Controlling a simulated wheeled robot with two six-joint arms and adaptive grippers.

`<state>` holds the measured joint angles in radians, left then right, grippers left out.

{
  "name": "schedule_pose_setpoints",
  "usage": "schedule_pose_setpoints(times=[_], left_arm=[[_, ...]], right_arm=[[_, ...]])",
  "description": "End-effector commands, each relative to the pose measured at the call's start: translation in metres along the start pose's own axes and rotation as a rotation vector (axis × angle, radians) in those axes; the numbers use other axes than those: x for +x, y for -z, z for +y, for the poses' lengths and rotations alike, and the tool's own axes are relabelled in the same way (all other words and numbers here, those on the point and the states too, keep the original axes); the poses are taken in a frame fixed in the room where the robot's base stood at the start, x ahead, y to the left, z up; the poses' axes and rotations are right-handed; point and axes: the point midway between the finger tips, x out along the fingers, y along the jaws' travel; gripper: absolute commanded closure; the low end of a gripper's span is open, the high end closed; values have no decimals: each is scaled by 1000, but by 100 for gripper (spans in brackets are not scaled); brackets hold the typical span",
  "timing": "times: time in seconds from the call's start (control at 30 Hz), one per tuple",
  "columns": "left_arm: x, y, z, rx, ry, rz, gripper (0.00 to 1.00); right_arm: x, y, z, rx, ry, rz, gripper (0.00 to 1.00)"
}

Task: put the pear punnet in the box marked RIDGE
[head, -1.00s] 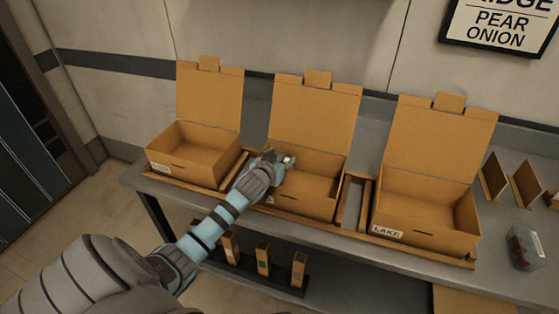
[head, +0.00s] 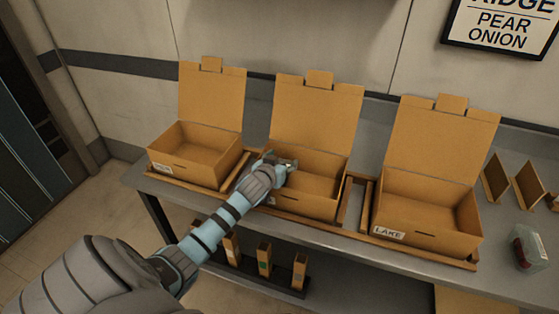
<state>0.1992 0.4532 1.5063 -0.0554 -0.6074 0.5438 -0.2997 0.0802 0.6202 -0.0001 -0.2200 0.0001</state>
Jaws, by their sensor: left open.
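Three open cardboard boxes stand in a row on the grey bench. The left box (head: 190,168) has a small label that I cannot read. The middle box (head: 312,198) has its label mostly hidden by my left arm. The right box (head: 428,233) is marked LAKE. I cannot read RIDGE on any box. My left gripper (head: 284,164) is open, at the left side of the middle box near its rim. I see nothing between its fingers. No pear punnet can be made out. My right gripper is not in view.
A clear punnet with red contents (head: 529,247) sits at the bench's right end. Cardboard dividers (head: 512,184) stand behind it. A wall sign (head: 503,24) reads RIDGE, PEAR, ONION, partly cut off. Wooden rails edge the boxes. Small upright cartons (head: 265,259) stand on a lower shelf.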

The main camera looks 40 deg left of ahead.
Motion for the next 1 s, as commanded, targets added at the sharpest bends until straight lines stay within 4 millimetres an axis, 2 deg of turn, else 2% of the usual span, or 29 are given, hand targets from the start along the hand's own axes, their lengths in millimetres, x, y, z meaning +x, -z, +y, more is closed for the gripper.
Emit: schedule_pose_setpoints(times=[0.03, 0.17, 0.5, 0.63, 0.8, 1.0], left_arm=[[-1, -3, -1, 2, 3, -10, 42], [-7, 9, -1, 2, 2, -9, 42], [-88, 10, -1, 5, 2, -6, 42], [-112, 10, -1, 3, 1, -5, 42], [-125, 10, -1, 0, 2, -4, 42], [-125, 10, -1, -1, 2, -3, 42]], right_arm=[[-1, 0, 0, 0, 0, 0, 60], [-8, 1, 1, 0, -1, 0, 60], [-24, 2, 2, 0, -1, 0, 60], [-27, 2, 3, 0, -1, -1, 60], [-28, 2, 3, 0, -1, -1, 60], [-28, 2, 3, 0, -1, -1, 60]])
